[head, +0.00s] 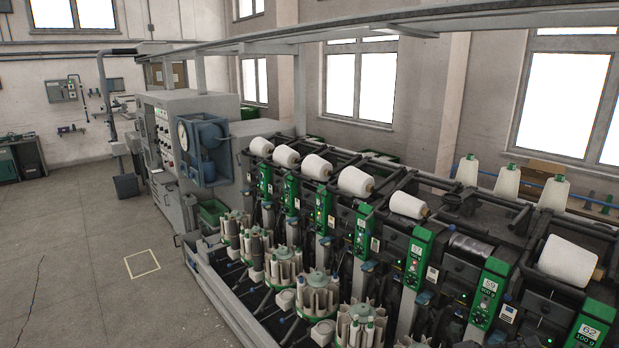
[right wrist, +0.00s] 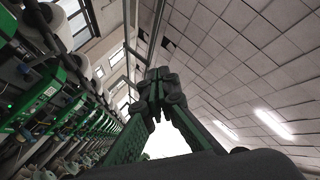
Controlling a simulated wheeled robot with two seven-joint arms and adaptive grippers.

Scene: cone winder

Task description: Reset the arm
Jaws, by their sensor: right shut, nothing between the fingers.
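My right gripper (right wrist: 158,78) shows in the right wrist view, with dark and green fingers that meet at their tips. It is shut and empty, pointing up towards the ceiling, with the winder to the left in that view. I cannot make out either gripper in the head view. My left gripper is not in view. The cone winder (head: 384,242) runs across the right half of the head view, with green numbered unit panels. A row of white cones lies along its top, one of them (head: 356,181) near the middle. One position shows a bare metal drum (head: 470,246) without a cone.
Several white cones stand upright behind the winder, one of them (head: 507,181) near the window. A grey control cabinet (head: 177,140) stands at the winder's far end. An overhead rail (head: 330,30) crosses above. The floor at left is clear, with a yellow marked square (head: 142,263).

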